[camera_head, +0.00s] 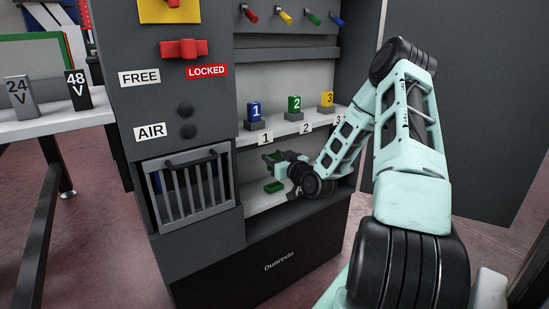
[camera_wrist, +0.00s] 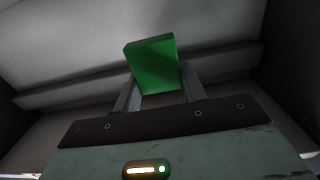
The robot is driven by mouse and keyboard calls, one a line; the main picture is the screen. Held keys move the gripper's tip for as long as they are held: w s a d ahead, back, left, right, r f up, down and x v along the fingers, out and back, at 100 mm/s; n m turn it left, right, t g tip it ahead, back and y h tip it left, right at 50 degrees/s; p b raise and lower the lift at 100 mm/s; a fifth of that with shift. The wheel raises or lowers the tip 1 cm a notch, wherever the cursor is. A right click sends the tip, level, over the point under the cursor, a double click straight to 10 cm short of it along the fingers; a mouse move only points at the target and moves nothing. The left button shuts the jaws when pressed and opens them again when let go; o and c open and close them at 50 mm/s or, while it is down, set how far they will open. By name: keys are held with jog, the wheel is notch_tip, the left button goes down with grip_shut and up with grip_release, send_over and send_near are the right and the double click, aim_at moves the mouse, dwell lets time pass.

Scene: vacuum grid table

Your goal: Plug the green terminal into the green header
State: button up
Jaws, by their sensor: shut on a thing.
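My gripper (camera_head: 273,158) reaches into the lower bay of the grey cabinet. In the wrist view its two fingers (camera_wrist: 160,95) are shut on a green block, the green terminal (camera_wrist: 152,62), which stands out beyond the fingertips. In the head view the held terminal is too small and dark to make out clearly. A low green piece (camera_head: 274,187), which looks like the green header, sits on the bay's light floor just below my gripper. My gripper is above it, and a gap shows between them. The header cannot be made out in the wrist view.
A shelf (camera_head: 285,136) above my gripper carries a blue block 1 (camera_head: 255,111), green block 2 (camera_head: 294,104) and yellow block 3 (camera_head: 327,99). A barred bin (camera_head: 188,188) is at left. The bay's side walls and shelf leave little room around my arm.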

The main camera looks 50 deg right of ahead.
jog(key=shift+f+b, duration=1.75)
jog(key=shift+f, duration=0.8)
jog(key=shift+f+b, duration=0.9)
jog(key=shift+f, duration=0.55)
jog(key=o, duration=1.1)
jog(key=shift+c, duration=0.2)
jog(key=p+v, duration=0.4)
jog(key=v, duration=1.3)
jog(key=shift+s, duration=0.2)
jog(key=shift+f, duration=0.1)
